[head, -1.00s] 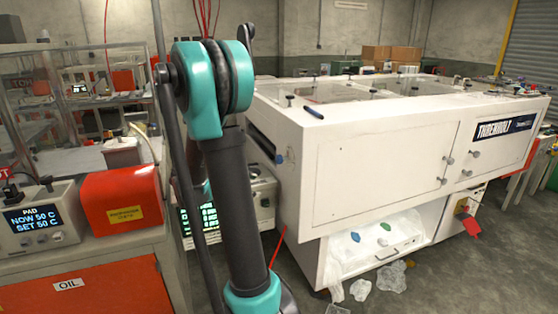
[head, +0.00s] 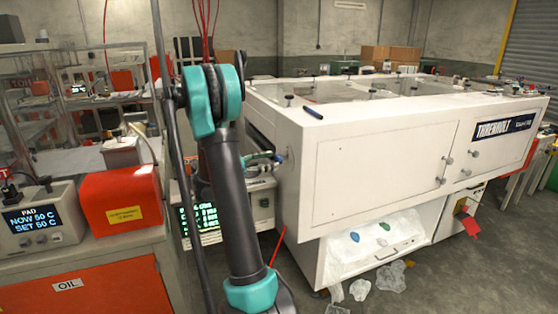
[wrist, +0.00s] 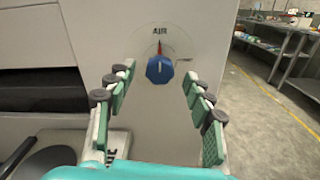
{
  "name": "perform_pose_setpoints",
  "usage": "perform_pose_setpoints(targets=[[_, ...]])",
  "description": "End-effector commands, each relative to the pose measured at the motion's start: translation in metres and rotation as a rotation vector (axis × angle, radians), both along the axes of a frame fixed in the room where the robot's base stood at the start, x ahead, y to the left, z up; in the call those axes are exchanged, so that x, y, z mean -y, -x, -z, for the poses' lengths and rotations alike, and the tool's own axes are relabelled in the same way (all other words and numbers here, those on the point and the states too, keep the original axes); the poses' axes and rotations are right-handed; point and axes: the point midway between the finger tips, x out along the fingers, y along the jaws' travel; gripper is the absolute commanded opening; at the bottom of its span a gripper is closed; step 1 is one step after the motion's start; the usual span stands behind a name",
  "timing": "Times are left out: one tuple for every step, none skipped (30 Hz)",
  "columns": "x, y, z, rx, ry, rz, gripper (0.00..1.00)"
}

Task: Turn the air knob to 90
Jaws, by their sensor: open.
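The blue air knob (wrist: 160,70) sits on a pale machine panel in the wrist view, under the label AIR. The dial's numbers are too small to read. My gripper (wrist: 158,88) is open, with one green-padded finger on each side of the knob's line and the knob seen between and just beyond the tips. No touch shows. In the head view my gripper (head: 265,160) is partly hidden behind my arm, close to the white machine's left end.
The large white machine (head: 370,165) fills the right side. A screen unit (head: 200,215) stands behind my arm. The PAD controller (head: 40,220) and a red box (head: 122,200) sit on a bench at left. Crumpled clear plastic (head: 362,290) lies on the floor.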

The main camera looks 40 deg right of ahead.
Motion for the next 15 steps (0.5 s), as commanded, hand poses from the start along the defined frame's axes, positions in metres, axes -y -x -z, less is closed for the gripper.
perform_pose_setpoints(targets=[[0.010,0.003,0.000,0.000,0.000,0.004,0.53],[0.014,0.005,0.000,0.000,0.000,0.004,0.53],[0.020,0.005,0.000,0.000,0.000,0.002,0.53],[0.024,0.007,0.000,0.000,-0.001,0.003,0.53],[0.027,0.007,0.000,0.000,-0.001,0.003,0.53],[0.031,0.008,0.000,0.000,0.000,0.002,0.53],[0.034,0.008,0.000,0.000,0.000,0.001,0.53],[0.036,0.009,0.000,0.000,0.000,0.001,0.53],[0.038,0.010,0.000,0.000,0.000,0.001,0.53],[0.040,0.010,0.000,0.000,0.000,0.001,0.53],[0.041,0.010,0.000,0.001,0.000,0.001,0.53],[0.042,0.010,0.000,0.001,-0.001,0.001,0.53],[0.042,0.011,0.000,0.001,-0.001,0.001,0.53],[0.042,0.010,0.000,0.001,-0.001,0.000,0.53],[0.043,0.010,0.000,0.001,-0.001,0.000,0.53]])
